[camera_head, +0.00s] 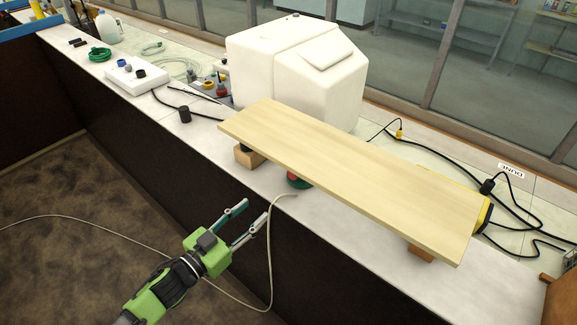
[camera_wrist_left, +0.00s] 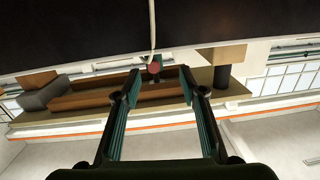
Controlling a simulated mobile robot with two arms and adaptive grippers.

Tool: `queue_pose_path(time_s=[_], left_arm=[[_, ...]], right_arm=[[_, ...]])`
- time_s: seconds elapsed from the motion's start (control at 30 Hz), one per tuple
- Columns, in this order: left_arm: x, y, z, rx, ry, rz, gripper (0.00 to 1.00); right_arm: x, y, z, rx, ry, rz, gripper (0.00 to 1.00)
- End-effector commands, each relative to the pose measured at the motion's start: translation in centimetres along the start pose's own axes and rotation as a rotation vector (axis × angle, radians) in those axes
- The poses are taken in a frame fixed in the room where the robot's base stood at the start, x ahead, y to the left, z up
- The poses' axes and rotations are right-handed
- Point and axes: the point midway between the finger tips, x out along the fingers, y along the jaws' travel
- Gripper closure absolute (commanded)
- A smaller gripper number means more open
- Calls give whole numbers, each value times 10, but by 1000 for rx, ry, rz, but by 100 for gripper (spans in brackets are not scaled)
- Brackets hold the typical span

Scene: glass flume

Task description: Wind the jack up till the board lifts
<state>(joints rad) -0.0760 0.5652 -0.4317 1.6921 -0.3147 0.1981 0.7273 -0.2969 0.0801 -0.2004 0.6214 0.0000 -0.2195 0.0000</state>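The pale wooden board (camera_head: 350,175) lies across supports on the counter; I cannot tell whether it rests on the jack. The jack (camera_head: 298,181), green and red, shows only partly under the board's front edge. In the left wrist view, which looks upside down, a red part (camera_wrist_left: 154,68) shows between my fingers, likely the jack's. My left gripper (camera_head: 253,211) is open and empty, in front of the counter, below and left of the jack and apart from it. Its spread fingers (camera_wrist_left: 158,80) also show in the wrist view. My right gripper is in neither view.
A wooden block (camera_head: 248,157) stands under the board's left end, another (camera_head: 421,254) near its right end. A pale hose (camera_head: 270,240) hangs over the counter edge beside my gripper. A white tank (camera_head: 295,70) stands behind. Black cables (camera_head: 520,215) lie at right.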

Motion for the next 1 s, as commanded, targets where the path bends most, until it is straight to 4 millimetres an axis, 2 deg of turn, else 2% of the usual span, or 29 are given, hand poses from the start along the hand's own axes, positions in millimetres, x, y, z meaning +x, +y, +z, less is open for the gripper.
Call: queue_pose_path(time_s=[0.03,0.17,0.37,0.6,0.8,1.0], left_arm=[[1,6,-19,4,24,23,62],[6,13,-37,3,53,49,62],[32,14,-41,4,56,49,62],[82,16,-43,2,55,47,62],[116,18,-44,3,54,49,62],[134,19,-43,3,53,48,62]], right_arm=[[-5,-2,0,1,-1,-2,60],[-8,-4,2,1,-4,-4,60],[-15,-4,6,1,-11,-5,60],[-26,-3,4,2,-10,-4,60],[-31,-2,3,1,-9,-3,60],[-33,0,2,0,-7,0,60]])
